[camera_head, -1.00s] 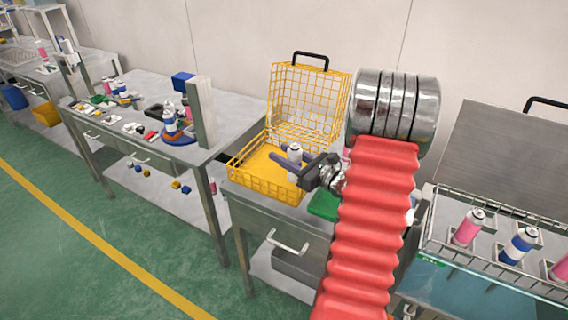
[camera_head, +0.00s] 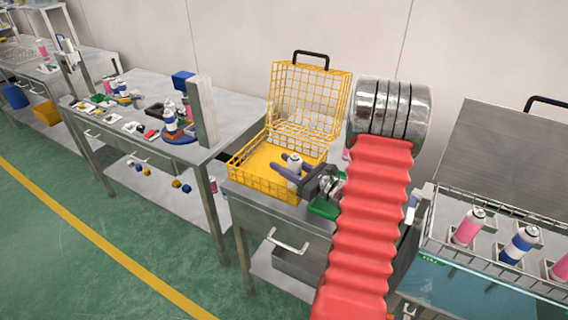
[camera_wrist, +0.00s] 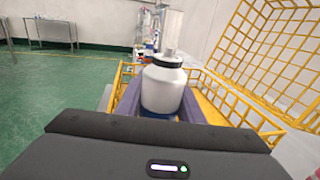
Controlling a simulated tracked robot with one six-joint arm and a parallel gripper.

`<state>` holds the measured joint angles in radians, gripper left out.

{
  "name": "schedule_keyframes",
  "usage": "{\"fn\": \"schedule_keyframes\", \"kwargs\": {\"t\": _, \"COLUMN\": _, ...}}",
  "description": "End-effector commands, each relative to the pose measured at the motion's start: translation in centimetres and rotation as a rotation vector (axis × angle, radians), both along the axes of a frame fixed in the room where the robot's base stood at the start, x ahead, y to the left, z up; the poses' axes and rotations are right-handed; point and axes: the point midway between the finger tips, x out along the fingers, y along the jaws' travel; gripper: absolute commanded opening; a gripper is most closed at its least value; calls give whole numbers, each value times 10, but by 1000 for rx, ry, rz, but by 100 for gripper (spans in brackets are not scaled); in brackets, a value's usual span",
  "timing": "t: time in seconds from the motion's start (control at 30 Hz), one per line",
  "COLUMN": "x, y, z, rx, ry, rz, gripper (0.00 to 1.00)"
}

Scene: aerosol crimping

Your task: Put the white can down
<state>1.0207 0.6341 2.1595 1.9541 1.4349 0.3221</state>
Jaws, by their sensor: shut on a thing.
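The white can (camera_head: 294,164) is upright between the purple-grey fingers of my gripper (camera_head: 287,170), which is shut on it. In the wrist view the white can (camera_wrist: 165,88) shows a dark band below its top, with a finger along each side. The can is in or just above the yellow wire basket (camera_head: 240,181), whose lid stands open at the back. My gripper reaches in from the right. I cannot tell whether the can's base touches the basket floor, as the gripper hides it.
The basket stands on a metal table (camera_head: 282,212). A green item (camera_head: 324,208) lies right of it. A rack (camera_head: 437,217) with pink and blue cans is at the right. Another table (camera_head: 178,158) with many small items is at the left.

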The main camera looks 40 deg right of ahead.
Motion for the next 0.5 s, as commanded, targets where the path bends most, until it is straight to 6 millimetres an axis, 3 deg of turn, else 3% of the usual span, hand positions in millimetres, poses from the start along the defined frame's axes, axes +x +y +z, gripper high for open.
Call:
{"fn": "schedule_keyframes", "kwargs": {"t": 0.27, "x": 0, "y": 0, "z": -3, "rx": -1, "ry": -1, "rz": 0, "gripper": 9}}
{"fn": "schedule_keyframes", "kwargs": {"t": 0.3, "x": 0, "y": 0, "z": -4, "rx": -1, "ry": 0, "rz": 0, "gripper": 36}}
{"fn": "schedule_keyframes", "kwargs": {"t": 0.5, "x": 0, "y": 0, "z": -4, "rx": -1, "ry": 0, "rz": 0, "gripper": 50}}
